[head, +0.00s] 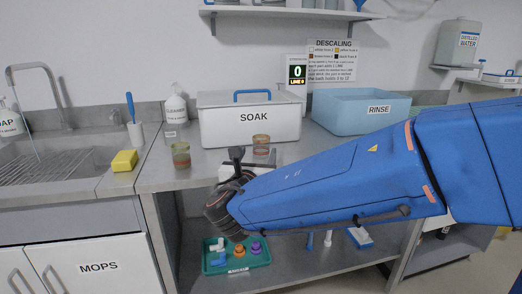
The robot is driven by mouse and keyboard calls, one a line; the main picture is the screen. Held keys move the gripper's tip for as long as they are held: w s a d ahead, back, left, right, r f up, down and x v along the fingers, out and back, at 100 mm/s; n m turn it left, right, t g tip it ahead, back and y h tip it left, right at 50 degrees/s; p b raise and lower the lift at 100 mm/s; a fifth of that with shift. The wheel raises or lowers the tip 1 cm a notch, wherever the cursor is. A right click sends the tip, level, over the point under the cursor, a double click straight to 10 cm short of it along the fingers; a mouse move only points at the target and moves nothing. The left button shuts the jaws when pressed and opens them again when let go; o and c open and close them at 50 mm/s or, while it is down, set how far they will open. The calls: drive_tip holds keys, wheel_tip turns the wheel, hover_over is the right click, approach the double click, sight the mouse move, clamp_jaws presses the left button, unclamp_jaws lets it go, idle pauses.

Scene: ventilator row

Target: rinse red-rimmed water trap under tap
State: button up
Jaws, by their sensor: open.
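Two small cup-like traps stand on the steel counter. One (181,155) is greenish with a reddish band, at the left near the sink. The other (261,144) is brownish with a reddish tint, in front of the SOAK bin; which one has the red rim is too small to tell. My gripper (237,156) is open, just left of the brownish trap and apart from the greenish one; my wrist hides part of it. The grey tap (36,72) arches over the sink (68,162) at far left, with a thin pale line below its spout.
A yellow sponge (124,161) lies at the sink's right edge beside a blue-handled brush (132,115). The SOAK bin (250,127) and blue RINSE tub (361,112) stand at the back. A green tray (222,266) of small parts is on the lower shelf.

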sight(263, 138)
drive_tip(key=w, duration=0.8)
drive_tip(key=w+d, duration=0.1)
drive_tip(key=w, duration=0.4)
drive_tip(key=shift+d, duration=0.1)
drive_tip(key=c, duration=1.2)
